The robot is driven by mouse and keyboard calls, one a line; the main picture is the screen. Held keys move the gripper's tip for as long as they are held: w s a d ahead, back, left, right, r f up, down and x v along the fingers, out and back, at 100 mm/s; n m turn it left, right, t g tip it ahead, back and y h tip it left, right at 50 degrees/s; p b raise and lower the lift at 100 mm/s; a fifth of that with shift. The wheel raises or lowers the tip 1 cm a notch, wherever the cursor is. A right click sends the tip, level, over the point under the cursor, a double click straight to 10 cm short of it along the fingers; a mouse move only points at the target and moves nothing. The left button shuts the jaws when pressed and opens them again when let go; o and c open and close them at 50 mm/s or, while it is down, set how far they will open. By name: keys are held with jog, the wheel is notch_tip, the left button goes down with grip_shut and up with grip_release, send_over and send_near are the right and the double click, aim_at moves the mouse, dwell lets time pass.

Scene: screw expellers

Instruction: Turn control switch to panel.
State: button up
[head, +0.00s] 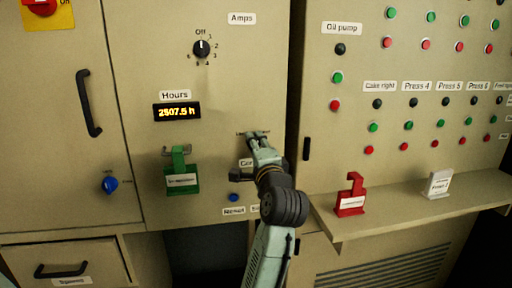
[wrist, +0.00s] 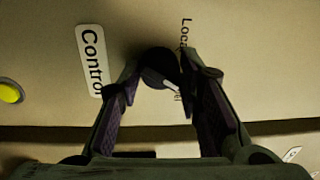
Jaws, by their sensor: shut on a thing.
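The control switch is a round black knob (wrist: 156,66) with a white pointer mark, seen in the wrist view between my fingers. The white mark lies at its lower right, toward a partly hidden label ending in "el". A label starting "Loc" is at its upper right, and a "Control" plate (wrist: 91,60) is at its left. My gripper (wrist: 158,84) is shut on the knob, one finger on each side. In the head view my gripper (head: 258,138) reaches the cabinet front and hides the knob and part of the "Control" plate (head: 247,162).
A green padlock-like tag (head: 181,178) hangs left of my arm, with a blue button (head: 233,198) below. A ledge (head: 400,208) juts out at right, carrying a red tag (head: 350,196) and a white tag (head: 438,183). A blue knob (head: 110,184) is at far left.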

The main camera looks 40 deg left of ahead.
jog(key=shift+f+m, duration=0.1)
jog(key=shift+m, duration=1.4)
jog(key=o, duration=1.1)
jog(key=shift+o, duration=0.2)
jog(key=v, duration=1.2)
